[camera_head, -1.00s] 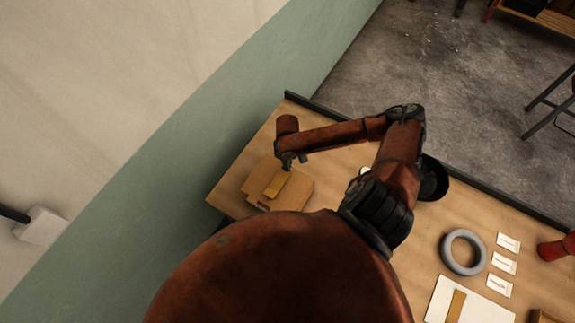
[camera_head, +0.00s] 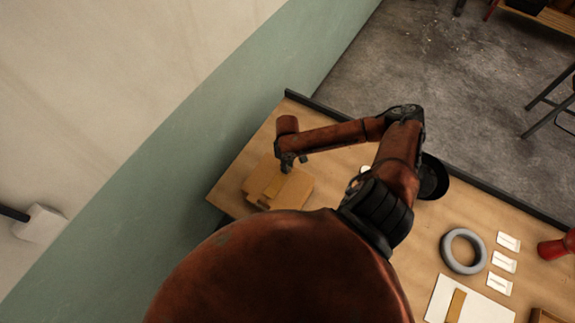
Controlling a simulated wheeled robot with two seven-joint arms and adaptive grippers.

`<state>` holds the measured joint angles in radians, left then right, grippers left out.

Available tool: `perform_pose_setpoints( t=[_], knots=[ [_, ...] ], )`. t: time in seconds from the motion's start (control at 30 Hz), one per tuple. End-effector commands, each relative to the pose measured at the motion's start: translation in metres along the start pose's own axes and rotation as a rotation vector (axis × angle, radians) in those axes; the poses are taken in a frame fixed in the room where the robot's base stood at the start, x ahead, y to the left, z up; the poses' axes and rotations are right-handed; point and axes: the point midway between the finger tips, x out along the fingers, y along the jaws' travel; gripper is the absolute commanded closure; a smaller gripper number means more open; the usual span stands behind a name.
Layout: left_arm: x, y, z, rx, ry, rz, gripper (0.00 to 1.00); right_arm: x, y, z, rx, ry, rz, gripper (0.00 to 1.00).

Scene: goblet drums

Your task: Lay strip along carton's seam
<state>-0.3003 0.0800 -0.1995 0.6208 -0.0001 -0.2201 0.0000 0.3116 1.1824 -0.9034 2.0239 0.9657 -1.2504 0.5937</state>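The brown carton (camera_head: 299,190) lies near the far left end of the wooden table. A narrow tan strip (camera_head: 273,187) shows on its top, close in colour to the carton; I cannot tell whether it lies fully flat. My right gripper (camera_head: 287,166) points down at the strip's upper end. Its fingers are small and dark, so I cannot tell whether they are shut on the strip. Another tan strip (camera_head: 455,306) lies on a white sheet (camera_head: 479,308) at the lower right. My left gripper is not in view.
A grey ring (camera_head: 463,251) and several small white packets (camera_head: 504,262) lie on the table (camera_head: 340,185) at the right. A red object (camera_head: 555,248) stands at the right edge. A black round item (camera_head: 433,178) sits behind my arm. A green and cream wall borders the left.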

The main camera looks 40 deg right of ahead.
Motion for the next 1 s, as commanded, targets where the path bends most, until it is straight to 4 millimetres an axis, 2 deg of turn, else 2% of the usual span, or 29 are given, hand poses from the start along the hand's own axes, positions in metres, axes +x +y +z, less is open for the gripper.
perform_pose_setpoints(
  t=[0.3,0.43,0.57,0.8,1.0],
  knots=[
    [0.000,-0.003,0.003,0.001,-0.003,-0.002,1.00,-0.001,0.000,0.000,0.000,0.000,0.001,0.75],
    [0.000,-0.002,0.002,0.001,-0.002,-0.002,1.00,-0.011,0.001,-0.001,0.000,0.002,0.002,0.75],
    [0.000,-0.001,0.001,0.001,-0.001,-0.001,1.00,-0.032,0.001,-0.001,-0.001,0.003,0.003,0.75],
    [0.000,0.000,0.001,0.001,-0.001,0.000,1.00,-0.083,0.001,-0.001,-0.001,0.003,0.002,0.75],
    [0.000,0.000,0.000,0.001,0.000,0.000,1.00,-0.111,0.001,-0.001,0.000,0.002,0.001,0.75]
  ],
)
